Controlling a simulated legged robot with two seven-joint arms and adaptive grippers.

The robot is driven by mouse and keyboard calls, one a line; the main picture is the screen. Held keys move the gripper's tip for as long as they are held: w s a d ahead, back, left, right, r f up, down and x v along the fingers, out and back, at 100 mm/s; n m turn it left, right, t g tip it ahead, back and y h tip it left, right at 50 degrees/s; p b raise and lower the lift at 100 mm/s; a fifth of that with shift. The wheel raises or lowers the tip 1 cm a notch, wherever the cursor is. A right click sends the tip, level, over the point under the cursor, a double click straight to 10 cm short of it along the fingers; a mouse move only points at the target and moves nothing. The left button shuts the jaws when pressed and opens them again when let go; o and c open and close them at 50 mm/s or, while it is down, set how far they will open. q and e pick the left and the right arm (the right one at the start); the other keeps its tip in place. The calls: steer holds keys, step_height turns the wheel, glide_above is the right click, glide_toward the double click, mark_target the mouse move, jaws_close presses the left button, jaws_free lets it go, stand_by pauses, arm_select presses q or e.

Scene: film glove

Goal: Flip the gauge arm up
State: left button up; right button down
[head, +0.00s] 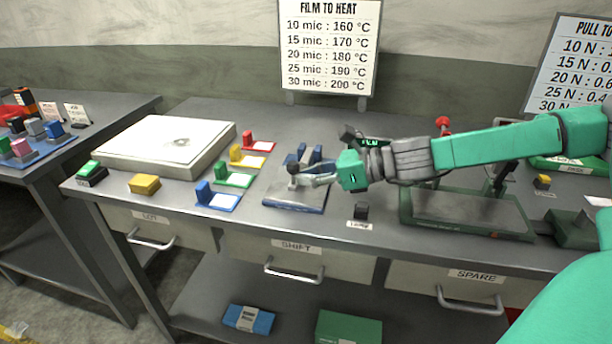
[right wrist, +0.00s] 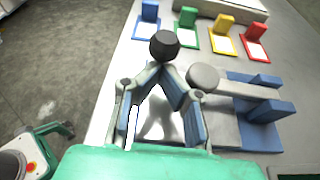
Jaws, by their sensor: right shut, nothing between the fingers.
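The gauge (head: 290,200) is a grey plate with blue upright blocks on the bench, near the front edge. A dark round knob (head: 293,168) shows over its plate; whether the gauge arm lies flat or tilted is unclear. My right gripper (head: 312,181) reaches in from the right, shut and empty, its tips beside the knob. In the right wrist view the fingertips (right wrist: 160,68) converge just short of the dark knob (right wrist: 163,44); whether they touch it is unclear. A paler grey disc (right wrist: 203,78) and blue blocks (right wrist: 262,110) lie to the right.
Blue, green, yellow and red holders (head: 218,197) stand left of the gauge. A white-topped box (head: 160,145) is farther left. A small black block (head: 361,211) and a dark green tray (head: 465,208) are to the right, the tray under my right arm.

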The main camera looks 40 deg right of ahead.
steer(key=w+d+r+m+g+y+p, duration=0.1)
steer(key=w+d+r+m+y+p, duration=0.4)
steer(key=w+d+r+m+p, duration=0.5)
step_height(320, 180, up, 2)
steer(key=d+p, duration=0.2)
steer(key=p, duration=0.1)
steer(key=shift+r+m+g, duration=0.25)
steer(key=shift+m+g, duration=0.15)
steer(key=shift+a+r, duration=0.15)
steer(key=shift+r, duration=0.05)
